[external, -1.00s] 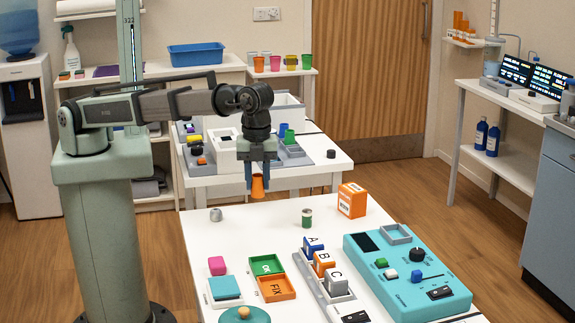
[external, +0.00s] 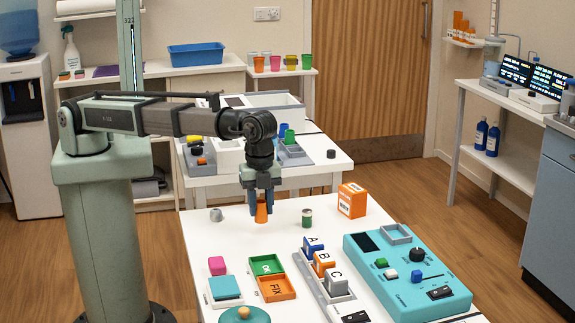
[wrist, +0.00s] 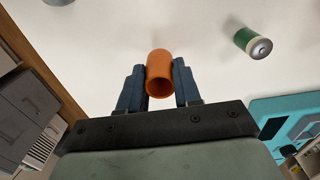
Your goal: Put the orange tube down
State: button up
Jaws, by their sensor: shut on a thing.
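The orange tube (external: 261,212) is between the fingers of my gripper (external: 261,209), at the far part of the white table. It looks upright, and its lower end is at or just above the table top; I cannot tell whether it touches. In the wrist view the tube (wrist: 159,74) shows its open end, with a dark blue finger of my gripper (wrist: 159,86) on each side. My gripper is shut on it.
A green can (external: 307,218) stands right of the tube, and a small grey can (external: 216,214) stands left. An orange box (external: 352,200) is farther right. Coloured trays, lettered blocks and a teal control panel (external: 408,275) fill the near table (external: 200,245). Bare table surrounds the tube.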

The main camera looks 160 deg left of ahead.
aim_at(261, 216)
jog(key=shift+f, duration=1.6)
jog(key=shift+f, duration=0.15)
jog(key=o, duration=1)
notch_tip(261, 216, up, 12)
jog(key=shift+r, duration=0.2)
